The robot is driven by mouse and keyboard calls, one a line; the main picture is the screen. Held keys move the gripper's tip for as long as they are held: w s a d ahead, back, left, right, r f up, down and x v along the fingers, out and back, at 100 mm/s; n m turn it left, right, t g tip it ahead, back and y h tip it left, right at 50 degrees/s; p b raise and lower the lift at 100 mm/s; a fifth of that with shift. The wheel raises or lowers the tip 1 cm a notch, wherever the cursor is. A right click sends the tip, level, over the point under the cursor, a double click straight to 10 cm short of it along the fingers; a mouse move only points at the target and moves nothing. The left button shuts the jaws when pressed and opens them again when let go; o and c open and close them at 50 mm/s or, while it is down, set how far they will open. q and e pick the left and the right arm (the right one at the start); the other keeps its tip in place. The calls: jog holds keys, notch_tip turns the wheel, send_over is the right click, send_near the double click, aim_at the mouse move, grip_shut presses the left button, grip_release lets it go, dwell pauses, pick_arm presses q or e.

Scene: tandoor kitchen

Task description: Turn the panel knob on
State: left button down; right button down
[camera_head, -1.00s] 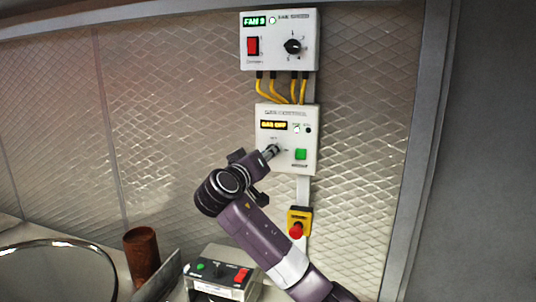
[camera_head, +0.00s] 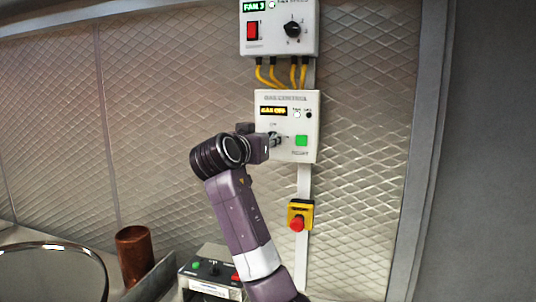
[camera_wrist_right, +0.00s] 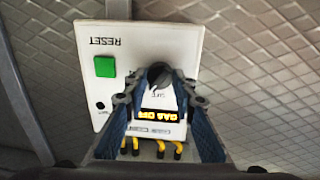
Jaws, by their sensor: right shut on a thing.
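The white gas control panel (camera_head: 309,128) is on the wall, with a yellow display reading GAS OFF (camera_head: 274,111) and a green reset button (camera_head: 301,141). My right gripper (camera_head: 273,140) is at the panel's left side, and its fingers mostly hide the knob there. In the right wrist view the panel (camera_wrist_right: 140,45) appears upside down. The dark knob (camera_wrist_right: 159,74) lies between the blue fingertips of my right gripper (camera_wrist_right: 160,84), which is shut on it. The knob's exact angle is hard to read. My left gripper is not in view.
A fan panel (camera_head: 270,40) with a red switch and black knob is above, joined by yellow cables (camera_head: 294,73). A red emergency button (camera_head: 297,223) is below. A control box (camera_head: 209,282) and a brown cylinder (camera_head: 133,253) stand at lower left.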

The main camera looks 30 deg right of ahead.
jog(key=shift+s+m+t+y+b, duration=0.1)
jog(key=shift+m+t+y+b, duration=0.15)
jog(key=shift+m+b, duration=1.6)
jog(key=shift+m+t+y+b, duration=0.2)
jog(key=shift+m+b, duration=0.25)
jog(key=shift+m, duration=2.8)
jog(key=shift+d+r, duration=0.1)
jog(key=c, duration=1.6)
grip_release()
